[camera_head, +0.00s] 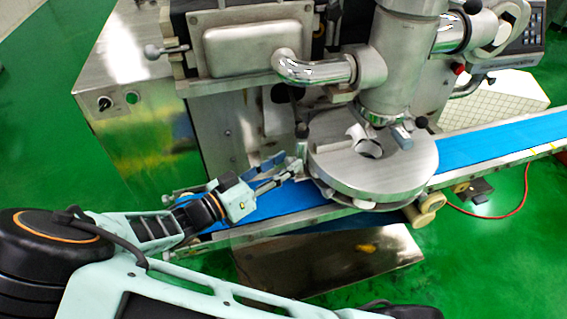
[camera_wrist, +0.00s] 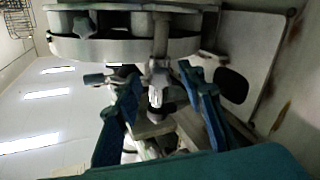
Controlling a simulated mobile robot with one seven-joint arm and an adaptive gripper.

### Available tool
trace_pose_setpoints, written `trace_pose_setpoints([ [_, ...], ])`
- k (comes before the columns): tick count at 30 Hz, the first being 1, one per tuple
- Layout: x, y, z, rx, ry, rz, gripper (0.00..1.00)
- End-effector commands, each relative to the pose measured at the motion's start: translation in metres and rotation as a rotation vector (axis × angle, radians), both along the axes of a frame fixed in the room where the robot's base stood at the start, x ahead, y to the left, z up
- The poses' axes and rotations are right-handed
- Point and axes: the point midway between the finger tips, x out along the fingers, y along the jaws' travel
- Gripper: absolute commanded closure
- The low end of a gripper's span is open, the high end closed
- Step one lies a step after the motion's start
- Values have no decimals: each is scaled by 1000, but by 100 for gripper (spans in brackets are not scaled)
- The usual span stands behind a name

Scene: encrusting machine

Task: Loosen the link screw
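My gripper (camera_head: 286,166) reaches in from the left in the head view, level with the left edge of the round steel disc (camera_head: 385,178). In the wrist view my gripper (camera_wrist: 157,76) has its two blue-padded fingers apart. A metal screw-like shaft (camera_wrist: 160,72), which looks like the link screw, shows between the fingertips below the disc rim (camera_wrist: 125,48). I see a gap beside it and cannot tell if either finger touches it. In the head view the fingertips overlap the fittings at the disc edge, so the screw is not clear there.
The blue conveyor belt (camera_head: 490,143) runs under the disc. A bent steel pipe (camera_head: 315,70) and the upright column (camera_head: 400,65) stand above and behind it. A metal box (camera_head: 330,262) sits below the belt.

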Motion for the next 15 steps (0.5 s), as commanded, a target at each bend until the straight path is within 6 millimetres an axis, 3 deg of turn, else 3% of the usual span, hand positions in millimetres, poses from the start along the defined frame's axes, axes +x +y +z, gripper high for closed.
trace_pose_setpoints([
  [5,0,0,0,0,0,0,64],
  [15,0,0,0,0,0,-1,100],
])
